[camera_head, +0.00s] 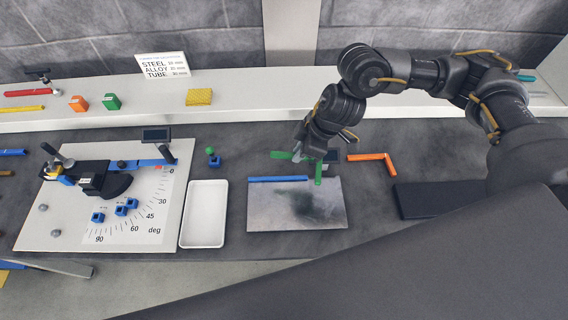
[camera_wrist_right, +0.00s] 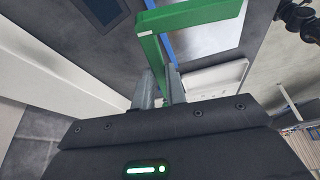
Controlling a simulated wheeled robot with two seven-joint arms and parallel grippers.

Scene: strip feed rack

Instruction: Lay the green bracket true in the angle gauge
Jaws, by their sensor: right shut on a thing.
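The green bracket (camera_head: 318,174) is an L-shaped bar held over the grey mat, to the right of the gauge. My right gripper (camera_head: 302,156) is shut on one leg of it and partly hides it. In the right wrist view the fingers (camera_wrist_right: 160,92) grip the lower end of one leg, and the other leg of the bracket (camera_wrist_right: 195,14) runs off to the right. The angle gauge (camera_head: 70,225) is a white board at the left with a degree scale, a dark pivoting arm, a clamp lever and small blue blocks. My left gripper is not in view.
A blue bar (camera_head: 278,179) lies along the back edge of the stained mat (camera_head: 320,215). An orange bracket (camera_head: 375,157) lies right of it. An empty white tray (camera_head: 204,215) stands between gauge and mat. A green-topped blue piece (camera_head: 214,160) stands behind the tray.

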